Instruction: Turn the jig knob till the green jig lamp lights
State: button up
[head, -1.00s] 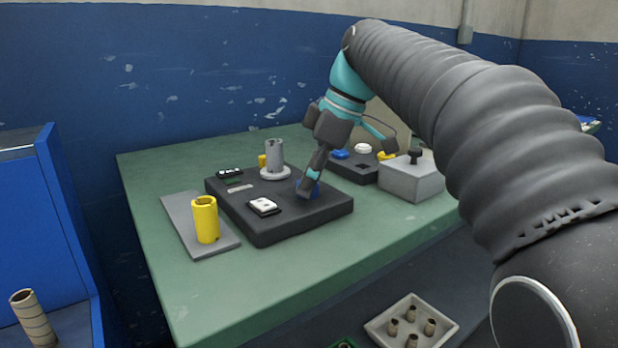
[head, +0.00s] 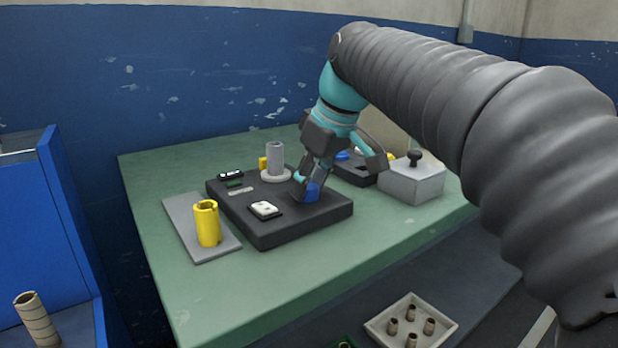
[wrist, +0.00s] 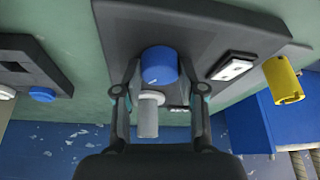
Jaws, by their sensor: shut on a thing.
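The blue jig knob (head: 312,193) stands on the right part of the black jig plate (head: 285,228). My gripper (head: 307,183) comes down on it from above and is shut on it. In the wrist view the round blue knob (wrist: 159,64) sits between the two fingers of my gripper (wrist: 160,88). A small dark green patch (head: 235,183) lies near the back left of the plate, below a black piece with white marks (head: 230,174). It looks dark, and I cannot tell for sure that it is the jig lamp.
A grey post on a round flange (head: 275,162) stands behind the knob. A white rocker switch (head: 264,209) is at the plate's front left. A yellow cylinder (head: 207,224) stands on a grey plate to the left. A grey box with a black knob (head: 412,183) stands right.

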jog(key=m+h+p, duration=0.1)
jog(key=m, duration=0.2)
jog(key=m+t+h+p, duration=0.1)
jog(key=m, duration=0.2)
jog(key=shift+s+a, duration=0.2)
jog(key=m+h+p, duration=0.1)
jog(key=m+h, duration=0.1)
jog(key=m, duration=0.3)
jog(key=shift+f+p, duration=0.15)
jog(key=shift+p, duration=0.25)
jog(key=shift+m, duration=0.3)
jog(key=o, duration=1.1)
jog(key=shift+o, duration=0.2)
jog(key=v, duration=1.2)
jog(key=shift+a, duration=0.2)
